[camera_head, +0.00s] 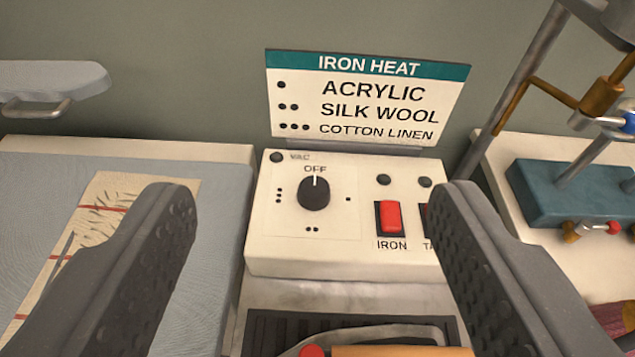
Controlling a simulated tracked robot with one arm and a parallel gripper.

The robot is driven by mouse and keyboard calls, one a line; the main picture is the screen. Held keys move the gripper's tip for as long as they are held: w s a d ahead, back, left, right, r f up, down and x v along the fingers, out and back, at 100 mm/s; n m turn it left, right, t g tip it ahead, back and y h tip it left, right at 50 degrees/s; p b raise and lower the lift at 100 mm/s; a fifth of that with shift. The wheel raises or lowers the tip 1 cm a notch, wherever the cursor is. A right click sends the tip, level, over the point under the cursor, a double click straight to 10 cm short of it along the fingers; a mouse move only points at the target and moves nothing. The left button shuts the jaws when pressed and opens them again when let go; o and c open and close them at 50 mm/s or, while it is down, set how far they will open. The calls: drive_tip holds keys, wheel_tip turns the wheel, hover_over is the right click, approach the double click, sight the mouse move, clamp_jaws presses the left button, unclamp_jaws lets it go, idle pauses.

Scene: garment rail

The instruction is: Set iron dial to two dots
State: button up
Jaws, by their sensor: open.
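The iron dial (314,193) is a round black knob on the sloped front of a cream control box (300,262). Its white pointer line points up at OFF. One dot is marked to its right, two dots below it and three dots to its left. My gripper (312,205) is open, with its two dark grey padded fingers at the left and right of the picture. The dial shows between the fingers, farther off and apart from them. Nothing is held.
A red IRON switch (390,217) sits right of the dial; a second switch is partly behind my right finger. An IRON HEAT sign (368,95) stands behind the box. An ironing board with cloth (215,215) lies left, a teal block (570,190) right. An orange handle (400,351) is at the bottom.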

drive_tip(key=w+n+g+y+p, duration=0.1)
drive_tip(key=w+n+g+p, duration=0.2)
drive_tip(key=w+p, duration=0.3)
drive_tip(key=n+g+y+p, duration=0.2)
drive_tip(key=n+g+p, duration=0.4)
drive_tip(key=p, duration=0.6)
hover_over(316, 187)
drive_tip(key=s+d, duration=0.2)
drive_tip(key=s, duration=0.2)
wheel_tip(316, 187, down, 5)
drive_tip(key=w+f+n+g+p, duration=0.1)
drive_tip(key=f+p, duration=0.1)
drive_tip(key=f, duration=0.4)
drive_tip(key=w+a+f+n+g+p, duration=0.1)
drive_tip(key=f+p, duration=0.2)
drive_tip(key=f, duration=0.4)
drive_tip(key=w+f+n+g+p, duration=0.1)
drive_tip(key=f+g+p, duration=0.1)
drive_tip(key=f, duration=0.5)
drive_tip(key=shift+w+a+n+p, duration=0.35)
drive_tip(key=shift+w+n+p, duration=0.05)
drive_tip(key=shift+p, duration=0.05)
drive_tip(key=shift+c, duration=0.3)
drive_tip(key=c, duration=0.9)
drive_tip(key=shift+a, duration=0.2)
drive_tip(key=shift+d+y, duration=0.15)
drive_tip(key=shift+y, duration=0.15)
